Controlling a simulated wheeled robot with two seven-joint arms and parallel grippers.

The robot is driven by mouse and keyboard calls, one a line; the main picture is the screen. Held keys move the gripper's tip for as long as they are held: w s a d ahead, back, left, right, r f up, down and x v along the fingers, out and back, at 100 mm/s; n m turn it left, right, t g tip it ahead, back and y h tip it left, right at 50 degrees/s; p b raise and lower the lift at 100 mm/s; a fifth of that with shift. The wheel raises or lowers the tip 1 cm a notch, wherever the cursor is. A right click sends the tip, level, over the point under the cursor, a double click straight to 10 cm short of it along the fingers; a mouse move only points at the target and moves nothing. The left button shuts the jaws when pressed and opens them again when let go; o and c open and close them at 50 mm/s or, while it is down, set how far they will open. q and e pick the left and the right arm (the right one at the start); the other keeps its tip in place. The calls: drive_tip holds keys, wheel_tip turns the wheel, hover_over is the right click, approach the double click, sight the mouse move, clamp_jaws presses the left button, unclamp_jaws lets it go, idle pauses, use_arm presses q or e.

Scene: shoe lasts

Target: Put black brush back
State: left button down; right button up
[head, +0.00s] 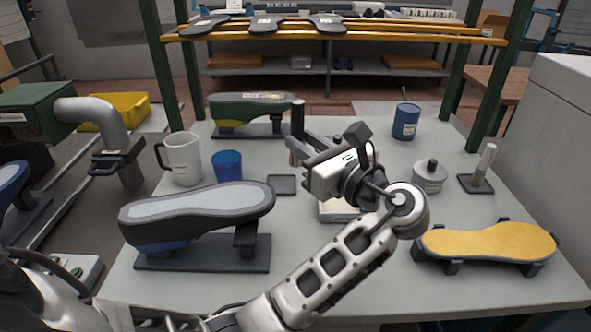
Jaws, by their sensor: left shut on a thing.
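My left gripper (299,151) is over the middle of the table, its arm reaching in from the lower left. It is shut on the black brush (298,118), a dark upright handle rising above the fingers. The brush's lower end is partly hidden by the fingers. A dark square holder (281,185) lies on the table below and slightly left of the brush, with nothing on it. A similar holder at the right (476,184) carries a light-handled brush (486,160). My right gripper is not in view.
Shoe lasts stand front left (196,213), front right (488,243) and at the back (250,108). A white mug (184,160) and a blue cup (227,166) are left of the holder. A blue can (405,122) and grey pot (429,178) stand right. A white box (338,212) is partly hidden.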

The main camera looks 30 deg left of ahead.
use_arm(q)
drive_tip(key=w+a+f, duration=0.3)
drive_tip(key=f, duration=0.1)
drive_tip(key=w+a+f, duration=0.3)
drive_tip(key=a+f, duration=0.1)
drive_tip(key=w+a+f, duration=0.3)
drive_tip(key=f, duration=0.1)
drive_tip(key=shift+w+a+f+b, duration=0.15)
drive_tip(key=shift+a+f+b, duration=0.05)
drive_tip(key=shift+b, duration=0.2)
drive_tip(key=shift+f, duration=0.25)
drive_tip(key=shift+f, duration=0.6)
drive_tip(key=c, duration=1.2)
unclamp_jaws()
